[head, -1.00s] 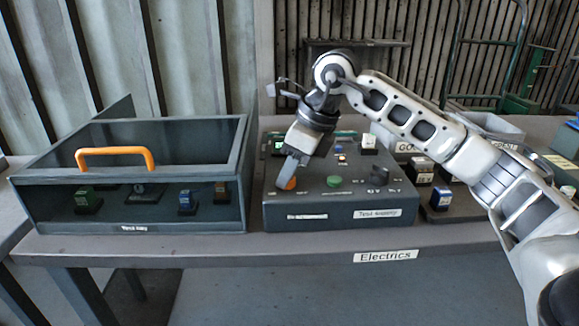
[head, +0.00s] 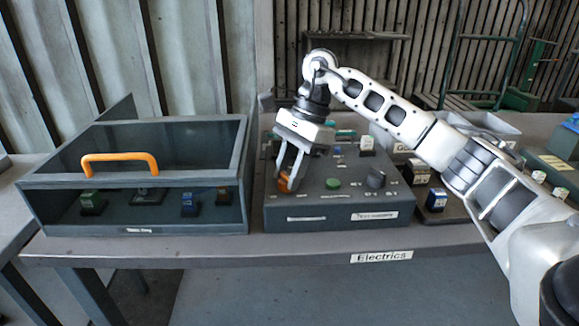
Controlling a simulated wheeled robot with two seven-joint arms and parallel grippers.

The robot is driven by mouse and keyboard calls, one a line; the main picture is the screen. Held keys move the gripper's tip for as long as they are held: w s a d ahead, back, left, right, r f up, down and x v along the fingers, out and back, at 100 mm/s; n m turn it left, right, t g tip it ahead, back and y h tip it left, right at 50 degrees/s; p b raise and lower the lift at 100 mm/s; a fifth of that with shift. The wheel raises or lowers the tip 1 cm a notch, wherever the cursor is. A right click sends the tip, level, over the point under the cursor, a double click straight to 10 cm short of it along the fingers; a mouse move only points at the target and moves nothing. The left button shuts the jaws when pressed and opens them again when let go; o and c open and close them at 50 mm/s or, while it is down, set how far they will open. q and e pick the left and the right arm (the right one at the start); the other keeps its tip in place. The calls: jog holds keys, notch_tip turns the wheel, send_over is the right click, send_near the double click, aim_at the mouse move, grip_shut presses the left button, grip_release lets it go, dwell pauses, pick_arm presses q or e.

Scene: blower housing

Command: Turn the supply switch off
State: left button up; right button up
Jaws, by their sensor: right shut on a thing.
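The dark grey supply box (head: 340,214) stands on the bench, with a label reading roughly "Test supply" on its front. On its top are a green button (head: 333,183), a black knob (head: 376,178) and an orange switch (head: 284,185) at the left. My right gripper (head: 288,182) comes down from above and is shut on the orange switch, its fingers partly hiding it. The switch's exact position is hard to tell. My left gripper is not in view.
A grey case with a clear front and orange handle (head: 119,160) stands left of the supply box, with small coloured blocks inside. Trays with small parts sit to the right. The bench (head: 245,245) has a narrow free strip at its front edge.

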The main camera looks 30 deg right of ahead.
jog(key=shift+w+n+g, duration=0.1)
jog(key=shift+n+g, duration=0.2)
jog(key=shift+n, duration=0.6)
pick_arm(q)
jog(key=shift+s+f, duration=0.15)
pick_arm(e)
jog(key=shift+n, duration=0.3)
jog(key=o, duration=1)
jog(key=shift+c, duration=0.2)
jog(key=shift+d+r, duration=0.1)
jog(key=shift+r, duration=0.05)
pick_arm(q)
jog(key=p, duration=0.2)
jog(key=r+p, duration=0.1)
jog(key=p, duration=0.1)
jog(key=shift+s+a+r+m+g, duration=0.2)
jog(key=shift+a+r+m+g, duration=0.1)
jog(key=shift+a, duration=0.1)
pick_arm(e)
jog(key=v, duration=1.5)
jog(key=shift+w+r, duration=0.35)
jog(key=shift+r, duration=0.05)
